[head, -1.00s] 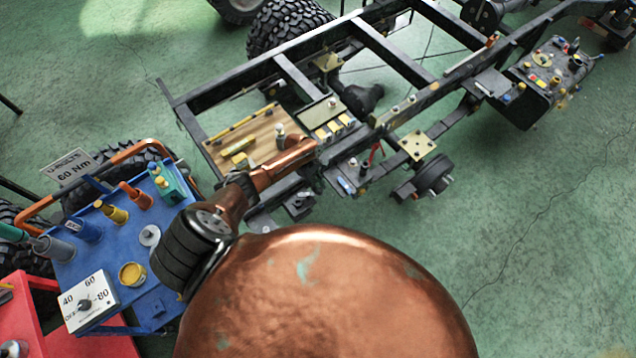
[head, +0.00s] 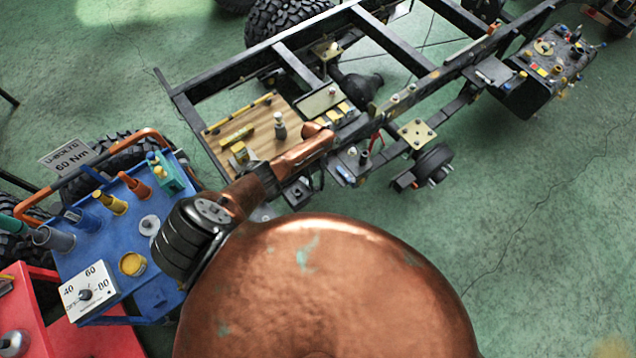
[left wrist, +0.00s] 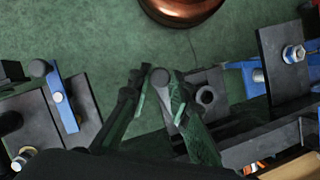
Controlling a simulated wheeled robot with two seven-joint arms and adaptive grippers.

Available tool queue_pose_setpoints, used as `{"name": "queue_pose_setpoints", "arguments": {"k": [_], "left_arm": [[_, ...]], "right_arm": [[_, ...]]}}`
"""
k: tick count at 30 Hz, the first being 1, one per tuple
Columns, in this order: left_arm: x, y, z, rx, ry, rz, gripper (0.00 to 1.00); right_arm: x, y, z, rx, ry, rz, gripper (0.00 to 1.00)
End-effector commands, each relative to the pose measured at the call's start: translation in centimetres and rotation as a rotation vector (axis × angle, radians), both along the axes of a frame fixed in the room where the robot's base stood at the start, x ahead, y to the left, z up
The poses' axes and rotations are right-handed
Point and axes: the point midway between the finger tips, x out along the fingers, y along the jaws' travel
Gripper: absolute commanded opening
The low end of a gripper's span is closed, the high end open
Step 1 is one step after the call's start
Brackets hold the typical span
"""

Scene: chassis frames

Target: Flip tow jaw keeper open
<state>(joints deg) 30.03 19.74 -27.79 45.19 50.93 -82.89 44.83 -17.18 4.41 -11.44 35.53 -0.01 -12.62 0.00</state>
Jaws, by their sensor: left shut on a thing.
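My left gripper (left wrist: 150,88) shows in the left wrist view as two dark green fingers, their tips close around a small grey knob (left wrist: 160,77). The knob looks like part of the tow jaw keeper, beside a dark plate with a round boss (left wrist: 204,95). The fingers are shut on it; the contact is partly hidden. In the head view my copper left arm reaches to the rear of the chassis frame (head: 290,62), and its end hides the fingers and the keeper. My right gripper is in neither view.
In the left wrist view a blue lever (left wrist: 60,97) stands at left and a dark plate with a bolt (left wrist: 285,60) at right. In the head view a blue tool cart (head: 100,246) and red cart (head: 60,335) stand at left. Green floor (head: 540,220) is clear at right.

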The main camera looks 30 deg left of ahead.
Motion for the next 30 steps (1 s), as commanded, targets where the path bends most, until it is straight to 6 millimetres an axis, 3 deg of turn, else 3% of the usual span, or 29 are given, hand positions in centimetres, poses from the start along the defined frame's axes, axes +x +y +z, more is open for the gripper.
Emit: {"name": "queue_pose_setpoints", "arguments": {"k": [23,24,30], "left_arm": [[-0.71,-0.12,-0.16,-0.003,0.003,-0.095,0.00],[-0.73,-0.12,-0.16,-0.003,0.003,-0.095,0.21],[-0.59,-0.05,-0.08,-0.002,0.001,-0.095,0.35]], "right_arm": [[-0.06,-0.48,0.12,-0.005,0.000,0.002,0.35],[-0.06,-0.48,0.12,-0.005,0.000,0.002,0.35],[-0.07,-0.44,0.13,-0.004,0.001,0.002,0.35]]}}
